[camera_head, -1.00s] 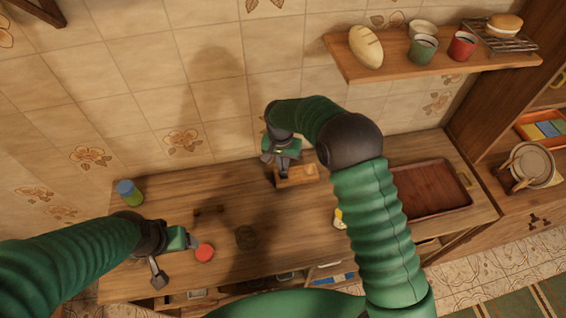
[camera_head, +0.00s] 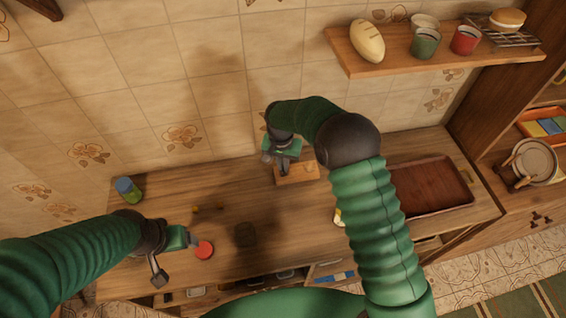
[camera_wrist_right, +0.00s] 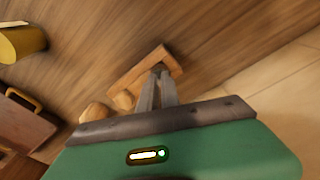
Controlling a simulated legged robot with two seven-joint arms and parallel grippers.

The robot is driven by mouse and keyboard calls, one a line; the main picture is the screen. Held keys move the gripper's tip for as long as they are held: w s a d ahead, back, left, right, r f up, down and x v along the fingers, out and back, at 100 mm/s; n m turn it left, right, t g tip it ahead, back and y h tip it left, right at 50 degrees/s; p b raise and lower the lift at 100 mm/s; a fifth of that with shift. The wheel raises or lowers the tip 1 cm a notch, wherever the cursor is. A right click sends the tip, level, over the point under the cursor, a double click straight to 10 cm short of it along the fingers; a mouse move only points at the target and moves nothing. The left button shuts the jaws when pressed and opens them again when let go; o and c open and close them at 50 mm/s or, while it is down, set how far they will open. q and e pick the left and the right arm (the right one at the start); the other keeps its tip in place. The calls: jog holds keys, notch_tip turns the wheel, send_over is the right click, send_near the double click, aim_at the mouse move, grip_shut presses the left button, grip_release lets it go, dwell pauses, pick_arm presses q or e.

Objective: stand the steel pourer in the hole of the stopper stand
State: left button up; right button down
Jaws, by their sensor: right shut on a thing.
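The stopper stand (camera_head: 305,172) is a small light wooden block on the counter near the wall. In the right wrist view the stand (camera_wrist_right: 130,78) lies under my fingertips, with rounded wooden pieces at its near end. My right gripper (camera_head: 284,172) points down over the stand's left part. Its fingers (camera_wrist_right: 158,90) are close together, shut on the steel pourer (camera_wrist_right: 159,69), of which only a small dark bit shows at the tips. I cannot tell how far the pourer is in the hole. My left gripper (camera_head: 177,262) is open and empty over the counter's left part.
A red round thing (camera_head: 203,250) lies beside my left gripper. A blue-and-green jar (camera_head: 129,191) stands at the back left. A shelf (camera_head: 440,62) with bread and cups hangs above.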

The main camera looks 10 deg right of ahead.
jog(key=c, duration=1.5)
grip_release()
jog(key=shift+f, duration=0.1)
notch_tip(320, 180, up, 17)
jog(key=s+b, duration=0.1)
jog(key=shift+a+f+b, duration=0.15)
jog(key=shift+a+b, duration=0.15)
jog(key=shift+a, duration=0.15)
jog(key=shift+s, duration=0.1)
